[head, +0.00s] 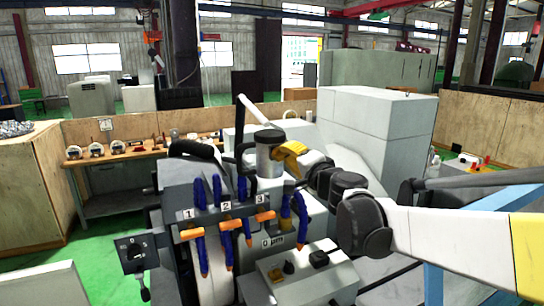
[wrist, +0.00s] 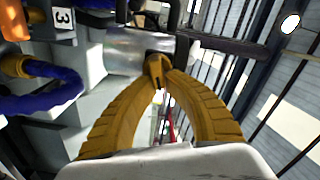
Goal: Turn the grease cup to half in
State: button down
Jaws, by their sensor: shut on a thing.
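In the wrist view, a small brass-yellow piece (wrist: 156,68), which I take to be the grease cup, stands out from the side of a shiny metal cylinder (wrist: 128,52). The two ribbed yellow fingers of my gripper (wrist: 164,78) curve in from both sides, and their tips are closed on this piece. In the head view, my gripper (head: 280,150) reaches in from the right and touches the grey upright cylinder (head: 268,157) on top of the machine. The grease cup is hidden there behind the fingers. I cannot read any mark of how far it is turned.
Blue coolant hoses with orange valves stand in front, by labels 1, 2 and 3 (head: 226,205). A dark switch box (head: 137,252) hangs at the left, and a control box (head: 300,272) sits in front. A large grey cabinet (head: 372,130) stands behind my arm.

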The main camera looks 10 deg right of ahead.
jog(key=m, duration=0.3)
jog(key=f+m+b, duration=0.1)
jog(key=m, duration=0.2)
jog(key=shift+b, duration=0.3)
jog(key=m, duration=0.4)
jog(key=m+b, duration=0.1)
jog(key=m, duration=0.1)
jog(key=shift+a+f+m, duration=0.2)
jog(key=shift+f+m, duration=0.2)
jog(key=m, duration=0.4)
jog(key=shift+a+f+b, duration=0.15)
jog(key=shift+a+b, duration=0.1)
jog(key=shift+b, duration=0.1)
jog(key=shift+a+m, duration=0.2)
jog(key=shift+m, duration=1.05)
jog(key=shift+a+m, duration=0.15)
jog(key=shift+m, duration=1.1)
jog(key=c, duration=1.4)
grip_release()
jog(key=shift+s, duration=0.15)
jog(key=shift+f, duration=0.1)
